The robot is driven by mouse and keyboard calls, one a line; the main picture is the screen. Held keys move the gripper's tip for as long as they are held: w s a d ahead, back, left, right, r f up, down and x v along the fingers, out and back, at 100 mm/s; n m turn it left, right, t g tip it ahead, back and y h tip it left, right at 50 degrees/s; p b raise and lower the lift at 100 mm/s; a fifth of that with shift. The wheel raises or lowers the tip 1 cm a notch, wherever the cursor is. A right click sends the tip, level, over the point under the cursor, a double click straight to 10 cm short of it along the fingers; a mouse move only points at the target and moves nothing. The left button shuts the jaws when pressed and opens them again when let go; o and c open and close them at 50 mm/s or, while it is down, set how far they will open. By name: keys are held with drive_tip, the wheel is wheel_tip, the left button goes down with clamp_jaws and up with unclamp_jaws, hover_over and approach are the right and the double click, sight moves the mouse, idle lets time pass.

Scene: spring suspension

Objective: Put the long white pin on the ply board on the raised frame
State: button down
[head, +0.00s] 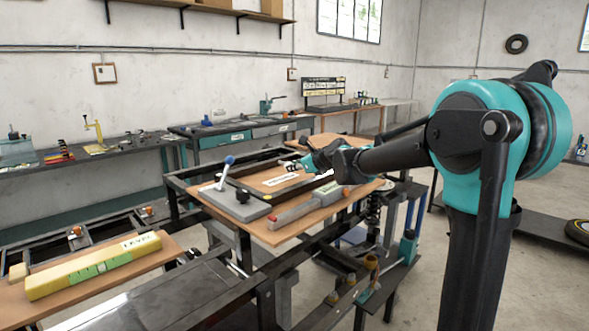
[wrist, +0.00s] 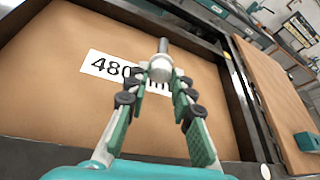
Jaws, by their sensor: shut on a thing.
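In the wrist view my gripper (wrist: 160,92) is shut on a short-looking pin (wrist: 161,64), with a white body and a grey metal end pointing away. The pin is seen nearly end-on, so its full length is hidden. Behind it is a brown panel with a white label (wrist: 105,66) reading "480". In the head view my gripper (head: 298,165) is over the far part of the raised frame. A ply board (head: 262,238) lies on the raised frame, nearer than my gripper. I cannot tell whether the pin touches the panel.
A grey plate with a blue-knobbed lever (head: 224,172) and a long grey tool (head: 305,211) lie on the ply board. A yellow level (head: 92,266) lies on another board at front left. Dark frame rails (wrist: 240,90) border the panel. Another brown board (wrist: 270,85) lies to the right.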

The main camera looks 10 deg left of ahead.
drive_tip(key=shift+f, duration=0.35)
drive_tip(key=shift+f, duration=0.55)
drive_tip(key=c, duration=1.3)
unclamp_jaws()
